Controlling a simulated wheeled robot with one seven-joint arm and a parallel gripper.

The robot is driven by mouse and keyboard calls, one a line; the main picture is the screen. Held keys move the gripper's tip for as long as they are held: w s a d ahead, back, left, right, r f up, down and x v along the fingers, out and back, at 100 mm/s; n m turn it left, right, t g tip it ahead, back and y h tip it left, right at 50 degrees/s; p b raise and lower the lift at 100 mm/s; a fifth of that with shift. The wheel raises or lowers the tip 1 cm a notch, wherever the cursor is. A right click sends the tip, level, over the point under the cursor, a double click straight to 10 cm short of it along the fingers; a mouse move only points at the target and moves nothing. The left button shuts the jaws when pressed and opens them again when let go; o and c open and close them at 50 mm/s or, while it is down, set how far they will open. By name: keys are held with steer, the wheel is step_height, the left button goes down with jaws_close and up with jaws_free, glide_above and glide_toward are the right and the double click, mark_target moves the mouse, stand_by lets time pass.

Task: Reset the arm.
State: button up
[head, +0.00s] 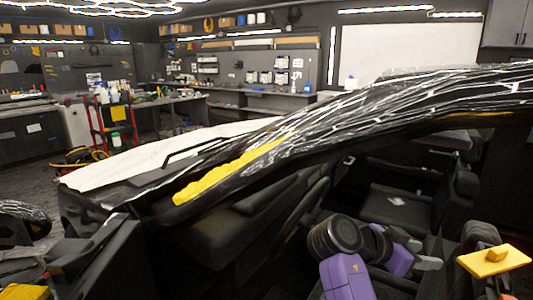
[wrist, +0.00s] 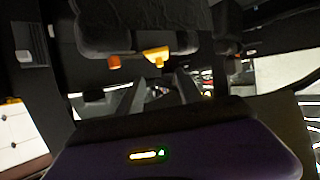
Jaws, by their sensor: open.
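My purple and dark arm is folded at the lower right in the head view, in front of the car's open side. In the wrist view my gripper (wrist: 158,92) has its two dark fingers apart, with nothing seen between them. A yellow piece (wrist: 156,54) and a small orange piece (wrist: 113,62) show beyond the fingertips, apart from them. The black car (head: 400,105) fills the middle of the head view, with seats and steering wheel visible inside. A yellow block with a knob (head: 495,260) is at the right edge; its support is unclear.
A red cart (head: 110,120) with bottles stands at the left, before workbenches (head: 260,98). Open floor shows at the far left. Dark surfaces crowd the lower left.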

steer(key=w+a+n+t+y, duration=0.4)
steer(key=w+a+n+t, duration=0.2)
steer(key=w+n+t, duration=0.25)
steer(key=s+a+f+n+t+y, duration=0.7)
steer(key=s+f, duration=0.3)
steer(key=s, duration=0.3)
steer(key=s+f+g+y, duration=0.1)
steer(key=s+g+y, duration=0.1)
steer(key=s, duration=3.8)
steer(key=shift+s+a+f+g, duration=0.15)
steer(key=shift+a+f+g, duration=0.1)
steer(key=shift+g, duration=0.5)
